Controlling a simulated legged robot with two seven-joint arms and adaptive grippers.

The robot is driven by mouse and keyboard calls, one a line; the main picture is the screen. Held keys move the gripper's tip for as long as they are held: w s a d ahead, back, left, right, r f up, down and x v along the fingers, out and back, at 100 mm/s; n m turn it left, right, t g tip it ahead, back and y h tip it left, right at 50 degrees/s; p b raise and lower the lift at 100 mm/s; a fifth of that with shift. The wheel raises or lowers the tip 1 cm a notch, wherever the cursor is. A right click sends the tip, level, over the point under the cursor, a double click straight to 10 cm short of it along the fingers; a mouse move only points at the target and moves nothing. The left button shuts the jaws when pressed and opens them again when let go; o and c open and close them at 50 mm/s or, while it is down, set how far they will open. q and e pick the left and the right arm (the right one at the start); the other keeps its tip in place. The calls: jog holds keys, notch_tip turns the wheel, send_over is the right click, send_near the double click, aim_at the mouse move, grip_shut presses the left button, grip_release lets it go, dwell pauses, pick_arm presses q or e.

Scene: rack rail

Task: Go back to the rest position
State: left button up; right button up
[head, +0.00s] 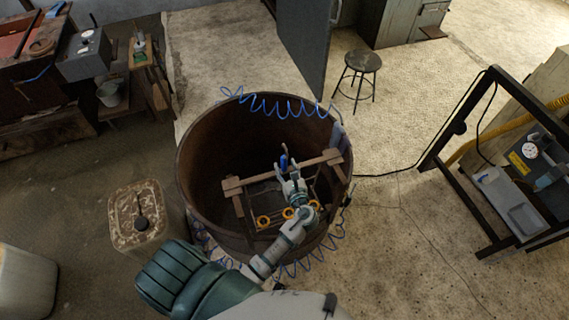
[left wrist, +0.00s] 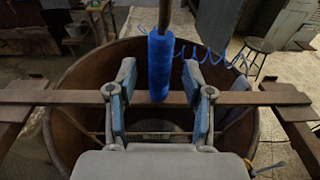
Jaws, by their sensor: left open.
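My left gripper (head: 291,174) is open above the wooden rack (head: 331,157) that lies across the big rusty barrel (head: 196,150). A blue handle (head: 284,161) on a dark rod stands just past the fingertips. In the left wrist view the two fingers (left wrist: 160,110) are spread apart, and the blue handle (left wrist: 160,62) shows between and beyond them; I cannot tell whether they touch it. The rack's wooden bar (left wrist: 60,97) crosses behind the fingers. Orange rings (head: 263,221) sit low at the rack's near side. My right gripper is not in view.
A blue coiled hose (head: 270,106) runs over the barrel's far rim, with more coils at its near side. A rusty can (head: 136,216) stands left of the barrel. A stool (head: 362,64) is behind, and a black frame (head: 450,135) is at right. Floor between barrel and frame is mostly clear.

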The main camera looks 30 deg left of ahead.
pick_arm(q)
jog(key=v, duration=1)
jog(key=shift+d, duration=0.2)
jog(key=shift+f, duration=0.1)
jog(key=s+d+f+n+g+h+b, duration=0.1)
jog(key=s+f+n+h, duration=0.15)
jog(key=f, duration=0.95)
jog(key=s+d+f+n+g+h+b, duration=0.1)
jog(key=s+f+g+h, duration=0.15)
jog(key=f, duration=1.05)
jog(key=s+d+f+n+g+h+b, duration=0.1)
jog(key=s+d+f+n+h, duration=0.2)
jog(key=f, duration=0.9)
jog(key=s+a+f+n+g+h+b, duration=0.1)
jog(key=s+f+n, duration=0.4)
jog(key=s, duration=0.5)
jog(key=s+a+f+n+g+h+b, duration=0.1)
jog(key=s+a+f+n, duration=0.3)
jog(key=s+f, duration=0.5)
jog(key=s+a+f+n+g+h, duration=0.2)
jog(key=s+f+n, duration=0.5)
jog(key=s, duration=0.4)
jog(key=shift+s+a+f+n+g+b, duration=0.2)
jog(key=shift+s+a+n+g+b, duration=0.2)
jog(key=shift+a+n+g, duration=0.3)
